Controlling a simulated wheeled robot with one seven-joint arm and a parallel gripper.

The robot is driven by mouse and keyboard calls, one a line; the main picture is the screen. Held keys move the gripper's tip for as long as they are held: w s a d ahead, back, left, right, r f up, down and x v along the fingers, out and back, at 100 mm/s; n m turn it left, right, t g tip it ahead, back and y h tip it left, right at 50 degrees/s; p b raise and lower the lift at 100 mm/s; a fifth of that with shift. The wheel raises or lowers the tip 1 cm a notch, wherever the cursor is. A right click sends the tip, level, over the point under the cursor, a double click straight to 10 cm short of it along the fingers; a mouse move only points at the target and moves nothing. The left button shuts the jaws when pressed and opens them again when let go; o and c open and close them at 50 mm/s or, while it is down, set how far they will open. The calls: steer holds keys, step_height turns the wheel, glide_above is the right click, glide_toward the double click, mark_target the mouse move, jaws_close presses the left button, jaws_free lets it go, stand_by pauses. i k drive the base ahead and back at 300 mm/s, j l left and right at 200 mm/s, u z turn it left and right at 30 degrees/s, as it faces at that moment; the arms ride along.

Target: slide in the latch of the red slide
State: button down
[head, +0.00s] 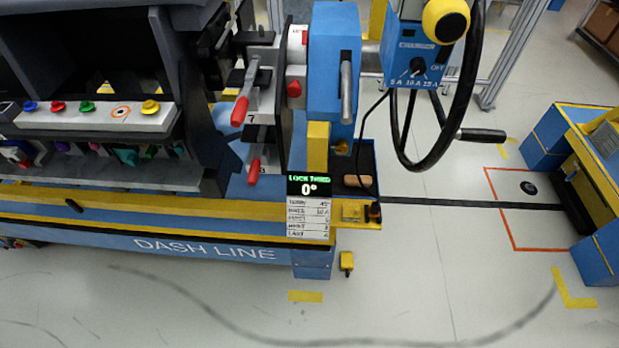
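I cannot tell for sure which part is the red slide or its latch. On the underside row of the dark dashboard module (105,60), a small red part (94,146) shows under the button panel, and another red and white part (22,161) sits at the far left edge. Both are small and partly shaded. Other coloured parts, such as a green one (127,156), sit in the same row. My gripper is not in view, so its state does not show.
The panel (90,120) carries several coloured buttons. Right of it are red-handled levers (241,108), a blue column (334,60) and a black handwheel (437,160). A yellow-edged rail (150,210) and display sign (309,207) stand in front. The front floor is clear.

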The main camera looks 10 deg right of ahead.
mark_target(25, 164)
steer(key=u, duration=1.25)
steer(key=i+j+u, duration=0.15)
steer(key=i+j, duration=0.2)
steer(key=i, duration=0.5)
steer(key=i+j+u, duration=0.15)
steer(key=i, duration=0.65)
steer(key=i+j+u, duration=0.15)
steer(key=i, duration=0.75)
